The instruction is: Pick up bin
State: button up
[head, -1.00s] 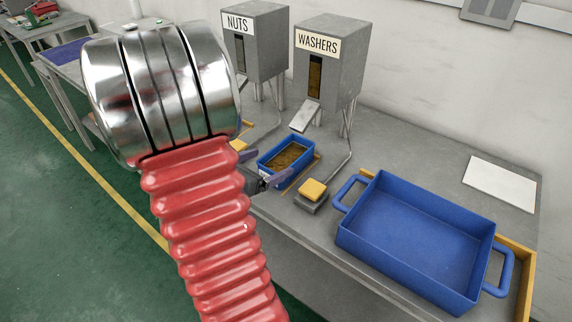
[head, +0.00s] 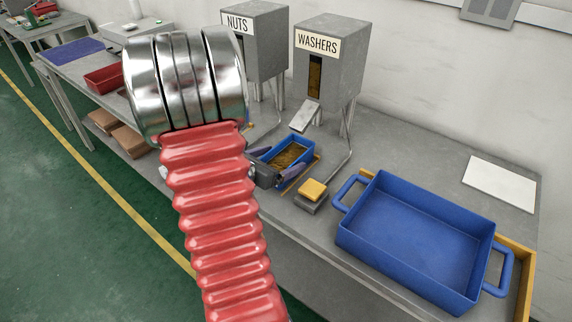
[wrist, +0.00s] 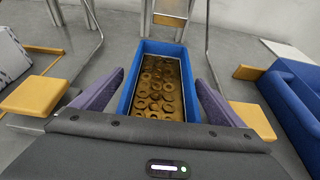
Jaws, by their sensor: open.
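A small blue bin (head: 302,146) holding brass-coloured washers stands under the washers dispenser. In the wrist view the bin (wrist: 128,94) lies straight ahead, with many washers inside. My gripper (wrist: 152,95) is open, with one purple finger on each side of the bin's near part. Gaps show between the fingers and the bin's walls, and whether either finger touches is unclear. In the head view my gripper (head: 277,168) is at the bin's near end, partly hidden by my arm.
The washers dispenser (head: 333,60) and the nuts dispenser (head: 262,45) stand behind. A yellow button (head: 313,189) is right of the bin. A large blue tray (head: 415,240) with handles fills the right side. A white sheet (head: 500,183) lies at the back right.

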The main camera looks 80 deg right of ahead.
aim_at(286, 167)
jog(key=x, duration=0.3)
jog(key=shift+d, duration=0.1)
dwell(0.4)
jog(key=c, duration=1.7)
